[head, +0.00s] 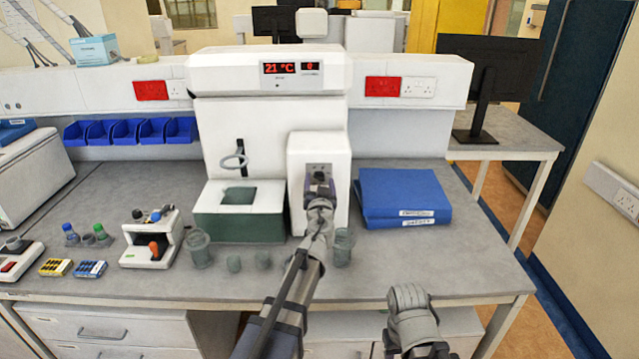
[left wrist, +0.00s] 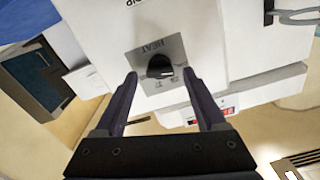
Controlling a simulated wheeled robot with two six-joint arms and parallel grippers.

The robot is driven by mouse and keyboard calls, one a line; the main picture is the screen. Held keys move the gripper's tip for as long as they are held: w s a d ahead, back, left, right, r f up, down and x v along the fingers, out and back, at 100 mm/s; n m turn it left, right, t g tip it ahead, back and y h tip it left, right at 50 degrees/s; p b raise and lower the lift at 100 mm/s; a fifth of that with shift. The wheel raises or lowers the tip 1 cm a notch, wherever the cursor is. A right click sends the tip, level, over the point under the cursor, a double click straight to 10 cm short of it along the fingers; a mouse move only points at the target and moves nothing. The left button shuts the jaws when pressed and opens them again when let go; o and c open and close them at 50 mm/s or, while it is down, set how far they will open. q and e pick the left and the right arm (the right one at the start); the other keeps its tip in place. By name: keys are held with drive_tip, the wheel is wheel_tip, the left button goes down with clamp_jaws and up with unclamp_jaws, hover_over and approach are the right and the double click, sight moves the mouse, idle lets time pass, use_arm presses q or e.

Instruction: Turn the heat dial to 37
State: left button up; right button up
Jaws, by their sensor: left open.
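The heat dial (left wrist: 160,67) is a black round knob on a grey plate marked HEAT, on the white front of the machine (head: 335,150). In the head view my left gripper (head: 319,190) mostly hides it. In the left wrist view my left gripper (left wrist: 161,80) is open, with one dark finger on each side of the dial. I cannot tell whether the fingers touch it. The red display (head: 279,68) on the machine's top reads 21 °C.
Blue binders (head: 402,196) lie right of the machine. Small glass beakers (head: 199,250) stand at its front left, and another glass (head: 343,246) stands beside my left arm. A small white device (head: 150,240) and battery packs (head: 90,269) are further left. The bench front right is clear.

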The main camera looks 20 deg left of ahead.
use_arm(q)
clamp_jaws()
idle(0.7)
